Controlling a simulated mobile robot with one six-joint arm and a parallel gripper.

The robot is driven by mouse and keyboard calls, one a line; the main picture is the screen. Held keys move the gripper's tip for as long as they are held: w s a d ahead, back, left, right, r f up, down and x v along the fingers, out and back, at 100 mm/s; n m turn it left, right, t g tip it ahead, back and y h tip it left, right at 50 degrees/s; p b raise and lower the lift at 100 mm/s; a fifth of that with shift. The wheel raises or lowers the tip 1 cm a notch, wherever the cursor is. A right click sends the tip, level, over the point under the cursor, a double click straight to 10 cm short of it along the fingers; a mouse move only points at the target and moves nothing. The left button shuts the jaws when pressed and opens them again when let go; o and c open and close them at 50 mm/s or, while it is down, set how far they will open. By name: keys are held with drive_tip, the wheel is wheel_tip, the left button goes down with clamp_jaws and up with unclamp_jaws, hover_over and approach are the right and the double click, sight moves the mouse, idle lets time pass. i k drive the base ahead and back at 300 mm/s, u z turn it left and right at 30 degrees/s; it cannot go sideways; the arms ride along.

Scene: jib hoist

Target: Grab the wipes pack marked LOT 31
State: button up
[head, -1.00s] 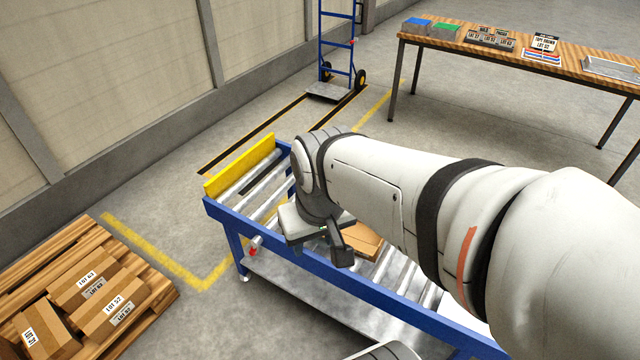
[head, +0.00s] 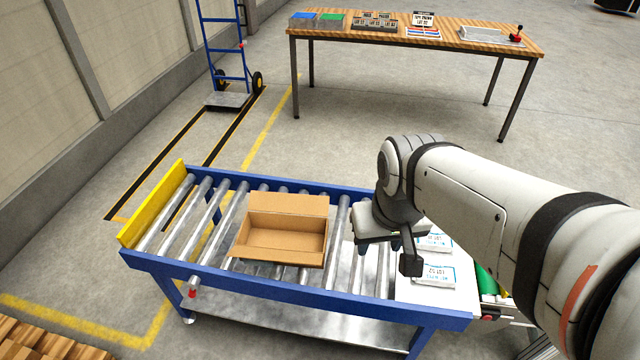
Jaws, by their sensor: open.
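Two white packs with blue-edged labels lie on a pale surface at the right end of the roller conveyor. The nearer pack (head: 435,275) shows a lot number that looks like 52 or 32, too small to be sure. The farther pack (head: 434,242) is partly behind my gripper and its lot number is not clear. I cannot make out LOT 31 on either. My gripper (head: 408,258) is open, just left of these packs, and a dark finger points down. Its height above the surface is hard to tell.
An open, empty-looking cardboard box (head: 284,230) sits on the roller conveyor (head: 200,215), which has a yellow end stop (head: 155,205). A wooden table (head: 400,36) with bins and signs stands behind. A blue hand truck (head: 225,60) stands at back left. Open floor lies between.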

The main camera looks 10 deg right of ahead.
sight(437, 242)
drive_tip(key=z, duration=0.9)
drive_tip(key=k, duration=0.7)
drive_tip(key=u, duration=0.9)
drive_tip(key=i, duration=1)
drive_tip(key=z, duration=1.15)
